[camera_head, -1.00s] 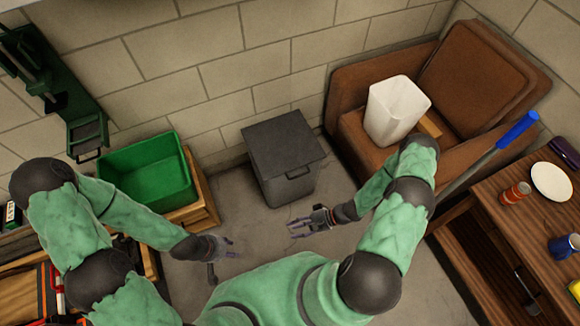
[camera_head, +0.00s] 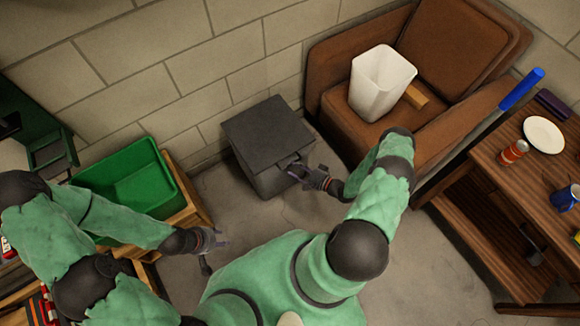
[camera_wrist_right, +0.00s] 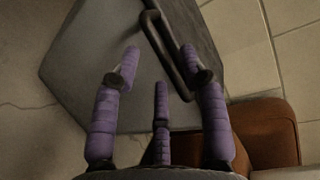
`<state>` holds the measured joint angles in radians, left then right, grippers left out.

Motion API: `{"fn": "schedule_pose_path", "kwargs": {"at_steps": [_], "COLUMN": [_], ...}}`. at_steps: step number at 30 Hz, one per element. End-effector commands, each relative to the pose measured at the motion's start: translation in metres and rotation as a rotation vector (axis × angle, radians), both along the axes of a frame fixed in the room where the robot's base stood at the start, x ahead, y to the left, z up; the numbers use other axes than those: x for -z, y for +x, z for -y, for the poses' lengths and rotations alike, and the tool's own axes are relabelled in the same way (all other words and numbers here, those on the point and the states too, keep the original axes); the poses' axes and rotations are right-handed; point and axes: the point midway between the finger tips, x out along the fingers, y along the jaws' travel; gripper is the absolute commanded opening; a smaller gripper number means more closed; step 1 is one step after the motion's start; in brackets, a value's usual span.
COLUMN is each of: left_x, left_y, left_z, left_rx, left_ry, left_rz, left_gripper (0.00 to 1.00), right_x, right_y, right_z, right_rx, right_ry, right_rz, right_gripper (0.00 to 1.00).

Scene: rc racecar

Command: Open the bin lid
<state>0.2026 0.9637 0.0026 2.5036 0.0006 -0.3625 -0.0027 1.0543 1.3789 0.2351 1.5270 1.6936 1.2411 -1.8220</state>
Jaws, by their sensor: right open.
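The grey bin (camera_head: 255,175) stands on the floor against the wall, with its flat dark lid (camera_head: 265,130) shut. A dark bar handle (camera_wrist_right: 172,55) sticks out from the lid's front edge; it also shows in the head view (camera_head: 289,160). My right gripper (camera_head: 298,174) is at the bin's front near the handle. In the right wrist view its purple fingers (camera_wrist_right: 160,75) are spread open, with the handle between or just beyond their tips; contact cannot be told. My left gripper (camera_head: 215,245) hangs over the floor left of my body, away from the bin, with its fingers apart.
A green crate (camera_head: 165,190) on a wooden box stands left of the bin. A brown armchair (camera_head: 335,80) with a white waste basket (camera_head: 375,85) is right of it. A wooden table (camera_head: 500,190) holds a can, a plate and a mug. Floor before the bin is clear.

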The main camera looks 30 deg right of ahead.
Motion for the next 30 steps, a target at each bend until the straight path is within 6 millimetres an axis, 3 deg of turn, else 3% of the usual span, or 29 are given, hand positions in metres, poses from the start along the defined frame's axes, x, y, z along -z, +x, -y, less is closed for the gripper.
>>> {"fn": "schedule_pose_path", "kwargs": {"at_steps": [7,18,19,23,24,30], "left_x": [0.011,0.012,0.012,0.012,0.012,0.011], "left_y": [0.000,0.000,0.000,0.000,0.000,0.000], "left_z": [0.000,0.000,0.000,0.000,0.000,0.000], "left_rx": [0.000,0.000,0.000,0.000,0.000,0.000], "left_ry": [0.000,0.000,0.000,0.000,0.000,0.000], "left_rz": [0.000,0.001,0.001,0.000,0.000,0.000], "left_gripper": [0.40,0.40,0.40,0.40,0.40,0.40], "right_x": [0.006,0.005,0.006,0.006,0.006,0.005], "right_y": [0.025,0.029,0.029,0.029,0.029,0.029], "right_z": [-0.013,-0.015,-0.015,-0.015,-0.015,-0.015], "right_rx": [-0.002,0.000,0.000,-0.001,-0.001,-0.001], "right_ry": [0.000,0.000,0.000,0.000,0.000,0.000], "right_rz": [0.000,-0.001,-0.001,-0.001,-0.001,-0.001], "right_gripper": [0.44,0.44,0.41,0.04,0.00,0.00]}}
